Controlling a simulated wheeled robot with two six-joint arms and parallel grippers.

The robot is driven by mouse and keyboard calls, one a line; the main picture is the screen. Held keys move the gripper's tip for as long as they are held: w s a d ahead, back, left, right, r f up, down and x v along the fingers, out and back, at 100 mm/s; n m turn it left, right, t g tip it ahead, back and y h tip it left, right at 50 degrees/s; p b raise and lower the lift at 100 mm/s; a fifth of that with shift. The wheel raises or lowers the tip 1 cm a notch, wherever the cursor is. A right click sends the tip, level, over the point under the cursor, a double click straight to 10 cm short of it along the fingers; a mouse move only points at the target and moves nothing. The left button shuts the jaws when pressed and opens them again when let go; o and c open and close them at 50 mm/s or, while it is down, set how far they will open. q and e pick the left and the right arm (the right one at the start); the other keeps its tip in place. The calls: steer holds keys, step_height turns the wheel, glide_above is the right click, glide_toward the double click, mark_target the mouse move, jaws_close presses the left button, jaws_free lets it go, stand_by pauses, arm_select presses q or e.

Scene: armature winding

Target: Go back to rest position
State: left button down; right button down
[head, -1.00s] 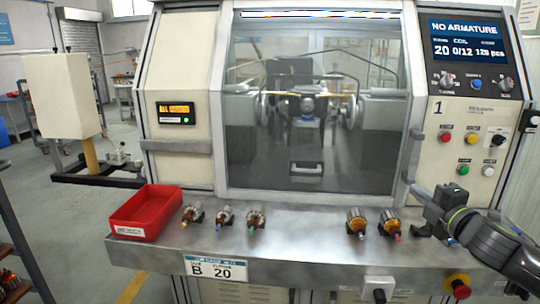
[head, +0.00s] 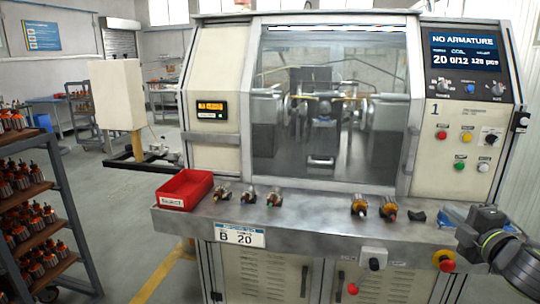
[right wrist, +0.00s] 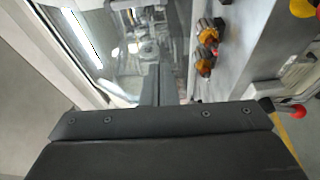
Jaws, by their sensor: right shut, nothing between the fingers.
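My right gripper (head: 448,213) is at the right end of the machine's front ledge (head: 320,226), its fingers pointing left. It is shut and empty. In the right wrist view its dark fingers (right wrist: 165,85) are together, with the window beyond them and two armatures to their right. My left gripper is not in view.
The winding machine's window (head: 330,110) is closed; its screen (head: 466,50) reads NO ARMATURE. A loaded rack (head: 62,190) stands left.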

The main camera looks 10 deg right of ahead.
steer(key=s+a+f+m+g+h, duration=0.1)
steer(key=s+a+f+m+g, duration=0.2)
steer(key=f, duration=0.5)
steer(key=s+a+f+m+g+h, duration=0.1)
steer(key=s+f+m, duration=0.35)
steer(key=f, duration=0.35)
steer(key=s+a+f+m+g+h, duration=0.15)
steer(key=s+f, duration=0.25)
steer(key=f, duration=0.4)
steer(key=s+a+f+m+g+y, duration=0.1)
steer(key=s+a+f+m+g, duration=0.4)
steer(key=s, duration=0.6)
steer(key=s+a+f+m+g+y, duration=0.1)
steer(key=s+a+f+m+g, duration=0.4)
steer(key=s, duration=0.5)
steer(key=s+a+f+x, duration=0.1)
steer(key=s+a+x, duration=0.1)
steer(key=x, duration=1)
steer(key=s+a+x, duration=0.1)
steer(key=s+x, duration=0.2)
steer(key=x, duration=0.9)
steer(key=s+a+f+g, duration=0.1)
steer(key=s+f, duration=1.3)
steer(key=f, duration=0.2)
steer(key=shift+s+n, duration=0.4)
steer(key=shift+y, duration=0.25)
